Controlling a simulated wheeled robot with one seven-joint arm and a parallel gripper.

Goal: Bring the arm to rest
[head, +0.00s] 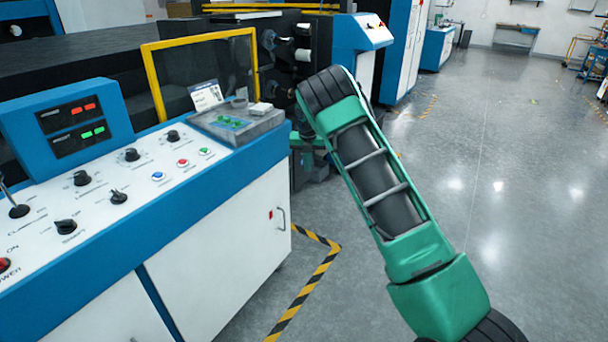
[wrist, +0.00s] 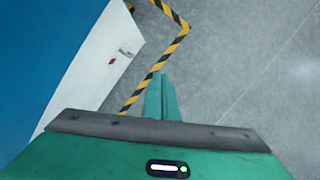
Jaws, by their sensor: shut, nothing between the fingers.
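My green arm rises from the lower right of the head view and bends near the middle, beside the console's right end. The part beyond the bend is mostly hidden behind the arm. In the wrist view my gripper (wrist: 161,98) points down towards the grey floor. Its green fingers are together with nothing between them. The fingers are apart from the cabinet.
A blue and white control console (head: 215,230) with knobs and buttons stands at the left. A grey tray (head: 240,124) sits on its right end. Yellow-black floor tape (head: 310,285) runs beside it. Open floor (head: 500,180) lies to the right.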

